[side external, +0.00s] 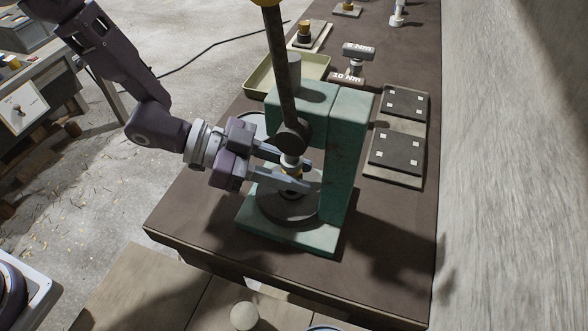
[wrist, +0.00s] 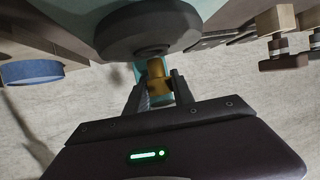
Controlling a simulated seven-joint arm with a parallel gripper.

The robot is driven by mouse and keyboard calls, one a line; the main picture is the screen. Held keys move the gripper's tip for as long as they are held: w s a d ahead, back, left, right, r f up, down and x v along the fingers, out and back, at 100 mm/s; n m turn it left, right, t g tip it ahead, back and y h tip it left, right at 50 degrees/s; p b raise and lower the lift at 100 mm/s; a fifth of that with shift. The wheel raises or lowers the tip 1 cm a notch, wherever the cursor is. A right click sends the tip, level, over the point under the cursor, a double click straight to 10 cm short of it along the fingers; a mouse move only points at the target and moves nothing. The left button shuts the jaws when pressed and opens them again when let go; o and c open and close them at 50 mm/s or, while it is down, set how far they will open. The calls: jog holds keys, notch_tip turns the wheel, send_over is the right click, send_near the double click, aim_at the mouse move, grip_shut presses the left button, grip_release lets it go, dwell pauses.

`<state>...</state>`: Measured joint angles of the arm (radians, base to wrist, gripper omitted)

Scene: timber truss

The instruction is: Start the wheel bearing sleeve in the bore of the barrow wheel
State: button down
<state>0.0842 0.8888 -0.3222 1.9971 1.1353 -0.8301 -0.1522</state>
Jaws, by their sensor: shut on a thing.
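My gripper (side external: 300,173) reaches in from the left at the green press. It is shut on a brass-coloured bearing sleeve (wrist: 158,88), which shows between the two fingers in the wrist view. In the side view the fingers and the press ram hide most of the sleeve. The barrow wheel (side external: 287,208) appears as a dark grey disc lying flat on the press base, below the fingers. In the wrist view the round dark wheel (wrist: 148,32) is right beside the sleeve's end.
The green press (side external: 345,150) stands close around my gripper, with its upright on the right and its lever (side external: 280,65) overhead. A pale tray (side external: 258,82) lies behind it. Dark plates (side external: 397,150) lie to the right. The brown bench (side external: 385,240) is clear at front right.

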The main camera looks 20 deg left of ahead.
jog(key=shift+f, duration=0.85)
dwell(0.4)
jog(key=c, duration=1)
grip_release()
jog(key=shift+o, duration=0.3)
jog(key=o, duration=0.7)
jog(key=shift+o, duration=0.2)
jog(key=shift+s+a, duration=0.45)
jog(key=shift+a, duration=1.15)
jog(key=shift+s+a, duration=0.4)
jog(key=shift+a, duration=1.2)
jog(key=shift+s+a, duration=0.45)
jog(key=shift+a, duration=1.15)
